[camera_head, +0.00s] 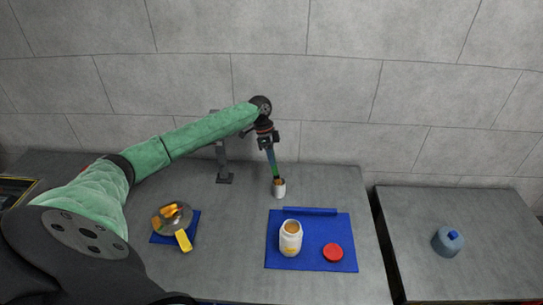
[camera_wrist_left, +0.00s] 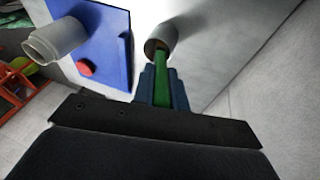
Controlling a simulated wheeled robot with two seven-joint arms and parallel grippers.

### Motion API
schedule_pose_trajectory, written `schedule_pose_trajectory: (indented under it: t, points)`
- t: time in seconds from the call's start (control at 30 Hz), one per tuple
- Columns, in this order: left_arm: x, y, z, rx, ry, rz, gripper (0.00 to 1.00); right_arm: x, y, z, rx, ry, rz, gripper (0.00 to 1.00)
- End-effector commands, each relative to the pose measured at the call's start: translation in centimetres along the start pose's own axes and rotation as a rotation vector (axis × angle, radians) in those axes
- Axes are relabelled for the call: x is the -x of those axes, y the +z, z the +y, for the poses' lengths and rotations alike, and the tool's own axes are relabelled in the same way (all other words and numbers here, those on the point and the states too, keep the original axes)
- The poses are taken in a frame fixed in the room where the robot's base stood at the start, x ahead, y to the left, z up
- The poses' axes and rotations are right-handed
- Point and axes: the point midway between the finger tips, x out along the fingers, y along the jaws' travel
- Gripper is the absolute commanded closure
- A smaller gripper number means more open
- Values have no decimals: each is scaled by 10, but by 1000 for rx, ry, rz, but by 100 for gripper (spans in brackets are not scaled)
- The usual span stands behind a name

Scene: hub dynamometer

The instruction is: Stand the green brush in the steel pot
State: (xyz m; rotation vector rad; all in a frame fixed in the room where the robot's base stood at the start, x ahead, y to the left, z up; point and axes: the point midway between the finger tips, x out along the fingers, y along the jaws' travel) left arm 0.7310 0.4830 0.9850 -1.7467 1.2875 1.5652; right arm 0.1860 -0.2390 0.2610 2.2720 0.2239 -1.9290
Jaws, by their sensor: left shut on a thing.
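The steel pot (camera_head: 279,190) is a small light cup standing on the grey table behind the blue mat; it also shows in the left wrist view (camera_wrist_left: 163,31). My left gripper (camera_head: 271,157) points down just above the pot and is shut on the green brush (camera_head: 275,171). In the left wrist view the green brush (camera_wrist_left: 162,82) runs from between the fingers to the pot's mouth. Its lower end appears at or inside the opening; how deep it sits cannot be told. My right gripper is not in view.
A blue mat (camera_head: 345,262) holds a white jar (camera_head: 290,238), a red lid (camera_head: 333,253) and a blue bar (camera_head: 310,212). At left a metal bowl (camera_head: 160,222) with orange pieces stands near a yellow block (camera_head: 183,241). A grey stand (camera_head: 223,165) rises behind. A blue jug (camera_head: 447,241) stands on the right table.

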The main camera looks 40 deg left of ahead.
Motion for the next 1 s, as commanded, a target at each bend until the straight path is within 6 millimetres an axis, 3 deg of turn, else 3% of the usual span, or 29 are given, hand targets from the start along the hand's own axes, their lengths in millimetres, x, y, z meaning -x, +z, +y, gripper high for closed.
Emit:
schedule_pose_trajectory:
  t: [0.53, 0.57, 0.63, 1.0]
  points:
    - [-8, 2, -2, 0, 0, 0, 100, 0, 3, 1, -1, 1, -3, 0]
    - [-8, 2, -2, 0, 0, 0, 80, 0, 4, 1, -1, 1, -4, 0]
    - [-8, 2, -2, 0, 0, 0, 66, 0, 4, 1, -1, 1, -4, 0]
    - [-5, 1, -1, -1, -1, 0, 64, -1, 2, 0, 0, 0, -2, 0]
